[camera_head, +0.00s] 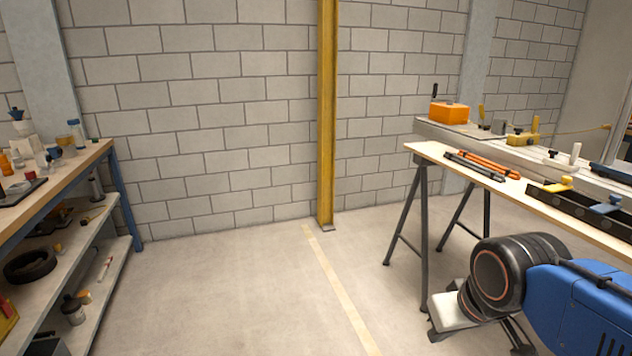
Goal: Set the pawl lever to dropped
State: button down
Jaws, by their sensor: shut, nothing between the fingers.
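I cannot tell for sure which part is the pawl lever. On the long grey bed at the right, an orange box (449,113) has a dark upright handle (435,91) at its left. A yellow block (521,137) and a white upright lever (575,153) on a pale base are further along the bed. My arm, blue and black, shows at the lower right, below the bench. I cannot make out my gripper or its fingers.
A trestle bench (436,153) carries orange and black bars (484,165) and a dark rail (580,207) in front of the bed. A yellow post (327,120) stands at the wall. A cluttered shelf bench (90,160) is at left. The middle floor (230,290) is clear.

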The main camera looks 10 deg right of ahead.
aim_at(483, 116)
jog(key=i+l+u, duration=0.15)
jog(key=i, duration=0.35)
jog(key=i+l+u, duration=0.1)
jog(key=i+l, duration=0.3)
jog(key=i+l+u, duration=0.15)
jog(key=i+l, duration=0.2)
jog(key=i, duration=0.15)
jog(key=i+l, duration=0.1)
jog(key=l, duration=0.25)
jog(key=i+l+z, duration=0.1)
jog(key=l, duration=0.2)
jog(key=i+l, duration=0.1)
jog(key=l, duration=0.25)
jog(key=i+l+z, duration=0.1)
jog(key=l, duration=0.25)
